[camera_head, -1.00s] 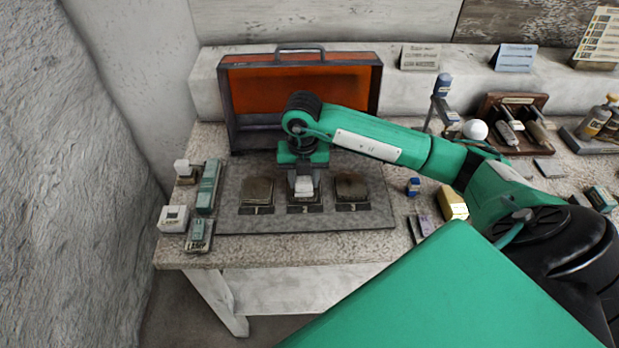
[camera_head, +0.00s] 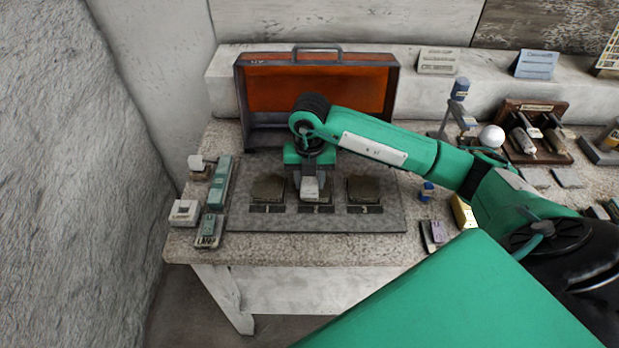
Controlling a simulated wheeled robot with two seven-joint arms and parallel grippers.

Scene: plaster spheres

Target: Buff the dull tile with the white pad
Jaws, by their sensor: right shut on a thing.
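Three tiles stand in a row on a grey mat (camera_head: 365,225) on the table: a left tile (camera_head: 268,189), a middle tile (camera_head: 327,191) and a right tile (camera_head: 363,189). The outer two look dark brown and matte. My right gripper (camera_head: 311,178) points down over the middle tile, shut on the white pad (camera_head: 311,189). The pad covers much of that tile, so its surface is mostly hidden. I cannot tell whether pad and tile touch, or which tile is the dull one. My left gripper is not in view.
An open orange-lined case (camera_head: 350,90) stands behind the mat. Small boxes and a green block (camera_head: 220,183) sit at the left. A rough wall closes the left side.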

